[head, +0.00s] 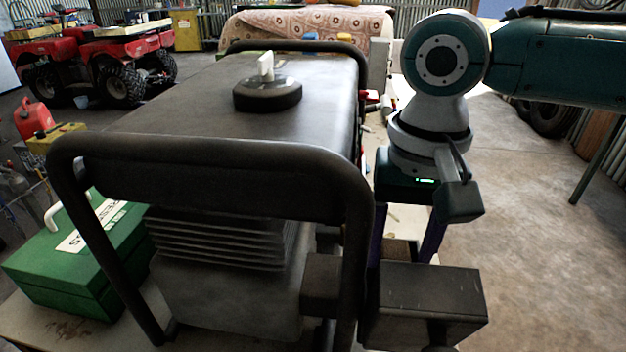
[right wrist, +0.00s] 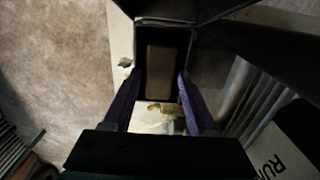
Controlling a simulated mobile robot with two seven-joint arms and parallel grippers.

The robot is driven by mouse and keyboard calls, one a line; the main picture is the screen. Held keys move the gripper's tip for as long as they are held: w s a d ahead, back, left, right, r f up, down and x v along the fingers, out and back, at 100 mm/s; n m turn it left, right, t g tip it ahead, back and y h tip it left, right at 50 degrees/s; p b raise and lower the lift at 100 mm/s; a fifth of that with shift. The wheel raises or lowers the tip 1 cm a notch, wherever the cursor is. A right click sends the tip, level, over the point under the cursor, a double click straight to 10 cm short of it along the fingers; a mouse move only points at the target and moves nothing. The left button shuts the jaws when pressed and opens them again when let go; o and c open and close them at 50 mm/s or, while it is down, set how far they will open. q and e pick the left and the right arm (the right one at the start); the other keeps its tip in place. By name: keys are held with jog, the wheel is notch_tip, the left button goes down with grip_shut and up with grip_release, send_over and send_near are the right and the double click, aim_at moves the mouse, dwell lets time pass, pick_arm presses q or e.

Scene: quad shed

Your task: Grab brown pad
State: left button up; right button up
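The brown pad (right wrist: 160,72) shows in the right wrist view as a flat brown block inside a dark, open box-like housing (right wrist: 195,62). In the head view a brown strip of it (head: 399,250) shows behind the housing's black block (head: 424,300). My right gripper (head: 405,245) points down at the right side of the black-framed generator (head: 225,120). Its two purple fingers are apart, one on each side of the pad in the right wrist view (right wrist: 161,80). I cannot tell whether they touch the pad. My left gripper is not in view.
The generator's thick tube frame (head: 360,200) stands close left of my right gripper. A green box (head: 80,260) lies at left. A red quad bike (head: 100,60) is at the back left. Open concrete floor (head: 540,230) lies to the right.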

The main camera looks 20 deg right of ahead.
grip_shut()
dwell(0.6)
